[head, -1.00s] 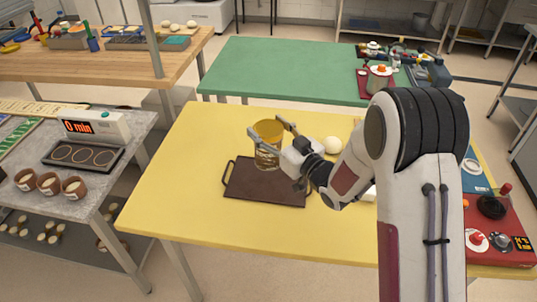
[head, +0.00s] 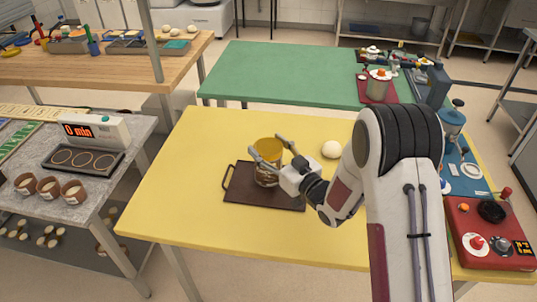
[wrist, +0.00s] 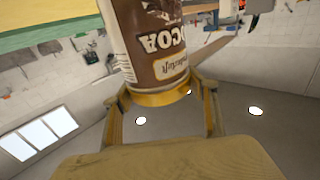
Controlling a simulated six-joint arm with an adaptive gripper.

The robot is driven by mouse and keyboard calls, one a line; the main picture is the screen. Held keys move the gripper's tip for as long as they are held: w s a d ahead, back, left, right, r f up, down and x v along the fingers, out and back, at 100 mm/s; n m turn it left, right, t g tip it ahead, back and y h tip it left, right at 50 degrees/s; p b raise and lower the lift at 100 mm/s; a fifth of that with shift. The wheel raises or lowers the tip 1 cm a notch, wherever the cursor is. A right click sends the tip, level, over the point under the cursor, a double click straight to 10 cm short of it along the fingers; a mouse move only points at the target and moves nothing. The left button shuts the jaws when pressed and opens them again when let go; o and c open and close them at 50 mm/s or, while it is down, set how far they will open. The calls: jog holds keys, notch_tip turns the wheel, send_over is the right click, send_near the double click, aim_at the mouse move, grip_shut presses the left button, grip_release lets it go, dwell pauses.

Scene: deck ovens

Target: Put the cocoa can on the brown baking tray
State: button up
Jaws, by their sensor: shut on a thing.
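The cocoa can (head: 266,174), brown with a gold lid, stands upright over the brown baking tray (head: 237,191). My gripper (head: 265,146) is shut on the can near its lid, one finger on each side. In the wrist view the can (wrist: 158,52) shows its COCOA label upside down, with its gold band between the fingers of my gripper (wrist: 165,93). The dark brown tray lies flat on the yellow table, with a handle at its left. I cannot tell whether the can's base touches the tray.
A pale round dough ball (head: 331,149) sits on the yellow table (head: 180,200) right of the tray. A red control box (head: 490,232) and a blue mat (head: 465,172) are at the right. The table left of the tray is clear. A green table (head: 290,70) stands behind.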

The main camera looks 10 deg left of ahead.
jog(key=shift+f, duration=1.55)
jog(key=o, duration=1.8)
jog(key=shift+f, duration=0.1)
jog(key=shift+r, duration=0.2)
jog(key=v, duration=1.2)
